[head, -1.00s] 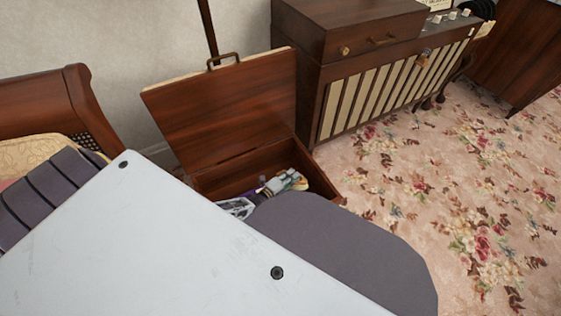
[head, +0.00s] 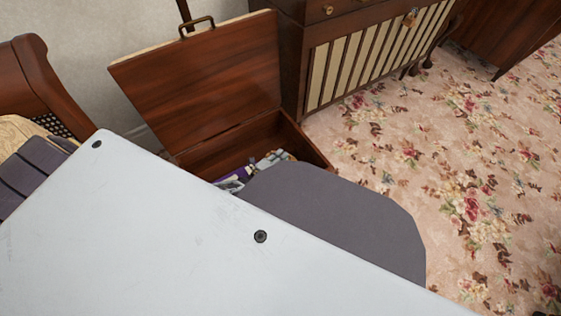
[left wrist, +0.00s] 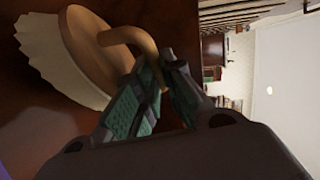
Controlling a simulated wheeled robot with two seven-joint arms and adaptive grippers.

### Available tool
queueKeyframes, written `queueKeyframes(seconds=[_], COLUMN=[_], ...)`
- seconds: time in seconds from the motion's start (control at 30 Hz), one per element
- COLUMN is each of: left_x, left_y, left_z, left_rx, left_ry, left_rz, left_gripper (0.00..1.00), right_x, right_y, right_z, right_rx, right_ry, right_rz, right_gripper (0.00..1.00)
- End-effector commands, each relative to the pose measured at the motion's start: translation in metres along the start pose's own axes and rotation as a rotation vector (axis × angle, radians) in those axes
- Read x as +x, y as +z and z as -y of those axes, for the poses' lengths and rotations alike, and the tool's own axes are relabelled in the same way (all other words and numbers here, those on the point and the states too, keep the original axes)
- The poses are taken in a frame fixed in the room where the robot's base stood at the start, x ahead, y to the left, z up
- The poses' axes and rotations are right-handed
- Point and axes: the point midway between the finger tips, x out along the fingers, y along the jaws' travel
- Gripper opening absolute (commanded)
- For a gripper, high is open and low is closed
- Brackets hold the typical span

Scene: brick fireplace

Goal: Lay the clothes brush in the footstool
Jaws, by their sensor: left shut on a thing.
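The footstool (head: 205,75) is an open dark wooden box with its lid raised, at upper middle of the head view. My left gripper (head: 270,160) is at the box opening, mostly hidden behind my own arm. In the left wrist view, the left gripper (left wrist: 160,68) is shut on the curved handle of the clothes brush (left wrist: 95,45). The brush has a tan wooden body and a fan of cream bristles, tilted against dark brown wood. Whether it touches the wood I cannot tell.
A dark wooden cabinet with a cream slatted front (head: 360,60) stands right of the footstool. A wooden bed or sofa end (head: 30,75) is at the left. Floral carpet (head: 450,150) lies clear at the right. A purple item (head: 229,184) shows in the box.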

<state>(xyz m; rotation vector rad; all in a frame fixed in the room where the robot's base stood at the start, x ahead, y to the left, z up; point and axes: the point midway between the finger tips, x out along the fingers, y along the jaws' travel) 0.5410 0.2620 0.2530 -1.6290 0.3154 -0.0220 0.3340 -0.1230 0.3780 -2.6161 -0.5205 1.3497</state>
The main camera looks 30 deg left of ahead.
Motion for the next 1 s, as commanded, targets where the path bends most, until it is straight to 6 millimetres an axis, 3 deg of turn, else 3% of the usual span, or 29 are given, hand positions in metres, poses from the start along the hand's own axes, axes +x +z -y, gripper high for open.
queueKeyframes(seconds=[0.27,0.7,1.0], left_x=[0.001,0.006,0.007], left_y=[0.0,0.003,0.003], left_z=[-0.001,-0.03,-0.036], left_rx=[0.0,0.001,0.001], left_ry=[-0.001,0.0,-0.002], left_rz=[0.0,0.0,0.0], left_gripper=[0.0,0.0,0.0], right_x=[0.001,0.019,0.023], right_y=[0.002,0.013,0.016], right_z=[0.0,-0.002,-0.003], right_rx=[0.001,0.006,0.006], right_ry=[-0.001,-0.025,-0.032], right_rz=[0.003,-0.014,-0.023], right_gripper=[0.4,0.4,0.4])
